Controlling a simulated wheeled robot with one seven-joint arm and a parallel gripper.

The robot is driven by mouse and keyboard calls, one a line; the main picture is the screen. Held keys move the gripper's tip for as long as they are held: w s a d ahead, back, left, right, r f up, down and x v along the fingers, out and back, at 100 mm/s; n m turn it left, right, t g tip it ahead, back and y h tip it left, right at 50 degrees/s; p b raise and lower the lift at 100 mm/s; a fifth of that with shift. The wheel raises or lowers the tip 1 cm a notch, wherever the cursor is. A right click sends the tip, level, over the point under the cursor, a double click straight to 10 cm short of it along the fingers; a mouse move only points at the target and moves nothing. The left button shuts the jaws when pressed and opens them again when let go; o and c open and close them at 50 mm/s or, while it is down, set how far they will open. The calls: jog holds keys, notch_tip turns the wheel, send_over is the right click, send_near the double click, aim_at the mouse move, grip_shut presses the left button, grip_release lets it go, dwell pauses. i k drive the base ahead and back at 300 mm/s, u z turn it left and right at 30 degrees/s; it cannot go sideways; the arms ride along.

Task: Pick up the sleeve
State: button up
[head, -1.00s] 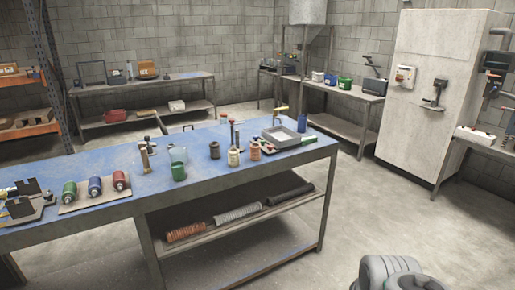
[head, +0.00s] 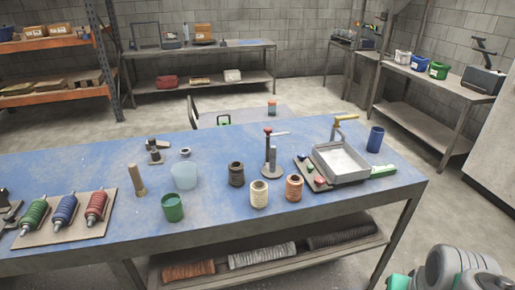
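Three long ribbed or mesh-like rolls lie on the shelf under the blue workbench: a copper-coloured one (head: 188,271), a silver-grey one (head: 262,256) and a black one (head: 343,235). Each could be the sleeve; I cannot tell which is meant. The bench's front edge hangs over them, and the black one is partly in shadow. A grey and green part of my arm (head: 462,268) shows at the bottom right, apart from the bench. My gripper's fingertips are not in view.
The blue workbench (head: 240,143) carries spools (head: 259,194), a green cup (head: 173,207), a clear beaker (head: 184,176), a metal tray (head: 341,178) and a blue cup (head: 375,139). Shelving stands behind.

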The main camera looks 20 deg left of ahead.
aim_at(237, 175)
jog(key=i, duration=0.55)
jog(key=u, duration=3.25)
jog(key=i, duration=0.45)
jog(key=u, duration=0.1)
